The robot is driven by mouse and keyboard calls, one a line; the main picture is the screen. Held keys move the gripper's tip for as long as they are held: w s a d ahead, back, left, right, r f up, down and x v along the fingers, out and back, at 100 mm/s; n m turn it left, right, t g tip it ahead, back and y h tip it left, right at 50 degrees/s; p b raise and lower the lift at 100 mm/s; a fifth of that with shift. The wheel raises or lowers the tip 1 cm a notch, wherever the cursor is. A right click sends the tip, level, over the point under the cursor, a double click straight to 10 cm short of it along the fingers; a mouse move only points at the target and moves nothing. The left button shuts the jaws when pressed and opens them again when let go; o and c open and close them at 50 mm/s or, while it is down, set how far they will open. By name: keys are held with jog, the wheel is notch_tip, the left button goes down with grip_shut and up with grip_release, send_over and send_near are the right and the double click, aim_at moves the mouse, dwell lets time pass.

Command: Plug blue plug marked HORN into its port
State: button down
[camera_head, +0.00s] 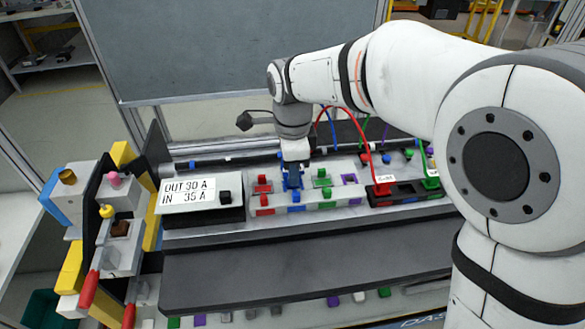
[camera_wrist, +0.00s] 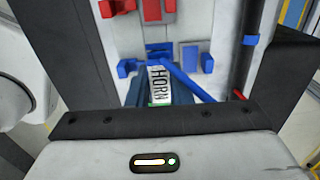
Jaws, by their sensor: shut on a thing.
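The blue plug with a white label reading HORN (camera_wrist: 160,84) is held by my gripper. In the head view, the blue plug (camera_head: 292,180) is low over the row of coloured ports, just under my gripper (camera_head: 294,166). My gripper is shut on it and points down. In the wrist view, the plug's front end meets a dark blue part (camera_wrist: 159,50) on the pale module face. I cannot tell whether it is seated there, because the plug and gripper hide the contact.
A red plug (camera_head: 382,187) and a green plug (camera_head: 430,181) with cables stand on a black block to the right. A display box (camera_head: 188,195) reading OUT 30 A, IN 35 A is to the left. A dark shelf (camera_head: 300,265) lies in front.

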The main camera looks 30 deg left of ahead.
jog(key=shift+r, duration=0.5)
jog(key=shift+f+b, duration=0.3)
jog(key=shift+f, duration=0.7)
dwell(1.3)
jog(key=c, duration=1.2)
grip_release()
jog(key=shift+r+b, duration=0.3)
jog(key=shift+r, duration=3.65)
jog(key=shift+c, duration=0.2)
